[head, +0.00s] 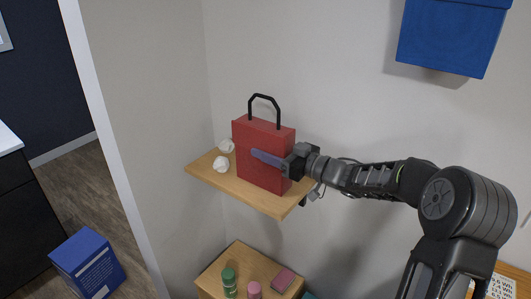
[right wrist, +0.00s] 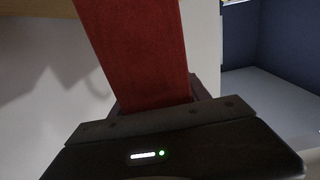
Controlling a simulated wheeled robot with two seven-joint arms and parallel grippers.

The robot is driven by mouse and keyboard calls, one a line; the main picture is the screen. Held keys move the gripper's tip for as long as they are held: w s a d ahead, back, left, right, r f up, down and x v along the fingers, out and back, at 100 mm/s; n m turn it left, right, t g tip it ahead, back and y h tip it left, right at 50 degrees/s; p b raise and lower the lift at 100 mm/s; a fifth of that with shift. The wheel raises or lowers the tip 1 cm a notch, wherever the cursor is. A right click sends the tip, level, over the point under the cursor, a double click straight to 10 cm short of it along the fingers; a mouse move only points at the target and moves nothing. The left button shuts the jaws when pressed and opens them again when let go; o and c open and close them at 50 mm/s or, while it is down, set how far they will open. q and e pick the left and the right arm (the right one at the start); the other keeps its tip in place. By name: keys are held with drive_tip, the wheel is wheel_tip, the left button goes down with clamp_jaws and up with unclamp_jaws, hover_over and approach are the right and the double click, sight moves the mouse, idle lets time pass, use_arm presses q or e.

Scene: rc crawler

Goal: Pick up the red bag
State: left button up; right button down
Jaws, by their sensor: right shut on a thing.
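The red bag (head: 262,160) stands upright on a small wooden wall shelf (head: 270,208), with its black handle (head: 264,98) raised. My right gripper (head: 268,158) reaches in from the right and is shut on the red bag's body, below the handle. One finger lies across the front face; the other is hidden behind the bag. In the right wrist view the red bag (right wrist: 135,50) fills the space between the fingers. The bag seems to rest on the shelf; its bottom edge is near the wood. My left gripper is not in view.
Two crumpled white balls (head: 222,163) lie on the shelf left of the bag. A blue box (head: 450,38) is on the wall at upper right. Below, a wooden cabinet (head: 243,262) holds a green bottle (head: 229,282) and small items. A blue carton (head: 88,262) stands at lower left.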

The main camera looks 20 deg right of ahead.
sight(269, 126)
drive_tip(key=shift+r, duration=0.15)
wheel_tip(269, 126, up, 10)
drive_tip(key=shift+f, duration=0.1)
idle(0.4)
idle(1.2)
